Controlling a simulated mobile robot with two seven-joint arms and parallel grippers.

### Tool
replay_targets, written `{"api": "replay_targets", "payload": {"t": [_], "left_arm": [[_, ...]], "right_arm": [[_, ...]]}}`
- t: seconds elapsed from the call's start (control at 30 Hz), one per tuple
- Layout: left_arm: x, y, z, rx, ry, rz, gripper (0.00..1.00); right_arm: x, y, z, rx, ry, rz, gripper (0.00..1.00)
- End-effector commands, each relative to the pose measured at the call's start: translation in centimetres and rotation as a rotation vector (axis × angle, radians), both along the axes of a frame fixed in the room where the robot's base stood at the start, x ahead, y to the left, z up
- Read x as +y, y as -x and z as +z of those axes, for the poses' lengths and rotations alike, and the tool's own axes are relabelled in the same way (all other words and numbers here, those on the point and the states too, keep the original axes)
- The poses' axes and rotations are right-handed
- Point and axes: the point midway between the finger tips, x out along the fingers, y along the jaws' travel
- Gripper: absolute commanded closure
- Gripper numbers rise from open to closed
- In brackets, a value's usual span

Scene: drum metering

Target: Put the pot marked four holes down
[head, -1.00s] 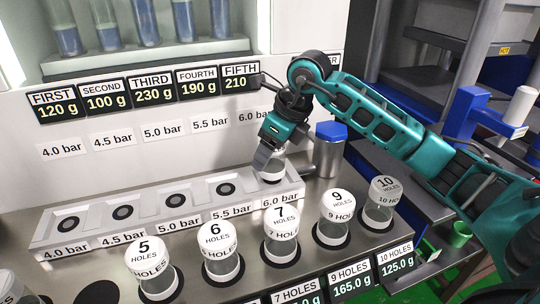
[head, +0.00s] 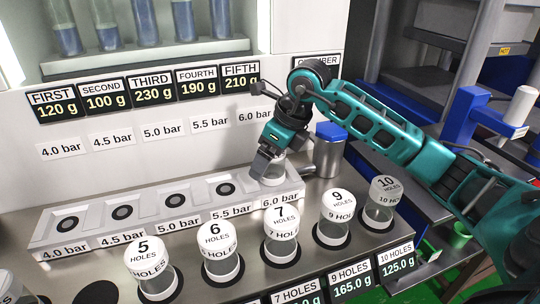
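My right gripper (head: 268,161) reaches in from the right to the far right end of the light metering tray (head: 100,222). Its fingers are on a small clear pot (head: 275,172) with a white band, at the 6.0 bar place. The fingers cover part of the pot, and no hole number on it can be read. I cannot tell whether its base touches the tray. In the front row, the place left of the pot marked five holes (head: 150,268) is an empty dark ring (head: 99,293). My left gripper is not in view.
Pots marked six (head: 219,250), seven (head: 281,235), nine (head: 337,217) and ten (head: 382,203) holes stand in the front row. The other tray places, 4.0 to 5.5 bar, are empty. A blue-topped metal cylinder (head: 329,155) stands close right of the gripper.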

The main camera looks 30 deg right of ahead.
Motion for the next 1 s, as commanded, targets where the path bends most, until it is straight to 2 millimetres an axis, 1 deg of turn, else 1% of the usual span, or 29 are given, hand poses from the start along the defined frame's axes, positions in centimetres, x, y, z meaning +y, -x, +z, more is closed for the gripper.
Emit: {"api": "replay_targets", "payload": {"t": [0.07,0.17,0.4,0.5,0.6,0.7,0.8,1.0], "left_arm": [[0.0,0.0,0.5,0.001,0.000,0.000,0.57],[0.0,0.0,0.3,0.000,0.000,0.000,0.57],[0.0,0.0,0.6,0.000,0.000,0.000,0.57],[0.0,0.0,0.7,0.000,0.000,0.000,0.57],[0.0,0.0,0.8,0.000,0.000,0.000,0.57],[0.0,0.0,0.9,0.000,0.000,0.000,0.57],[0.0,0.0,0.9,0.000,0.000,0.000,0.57],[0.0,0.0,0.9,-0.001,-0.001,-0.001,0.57]], "right_arm": [[0.0,0.0,0.6,-0.001,0.000,0.000,0.10],[-0.3,0.4,1.7,-0.005,0.002,-0.001,0.10],[-1.3,2.2,6.6,-0.005,0.002,-0.001,0.10],[-1.7,2.9,8.5,-0.005,0.003,-0.002,0.10],[-1.9,3.4,9.9,-0.004,0.001,-0.001,0.10],[-2.1,3.8,10.8,-0.003,0.001,-0.001,0.10],[-2.2,4.0,11.3,-0.001,0.000,0.000,0.10],[-2.2,4.1,11.4,0.000,0.000,0.000,0.10]]}}
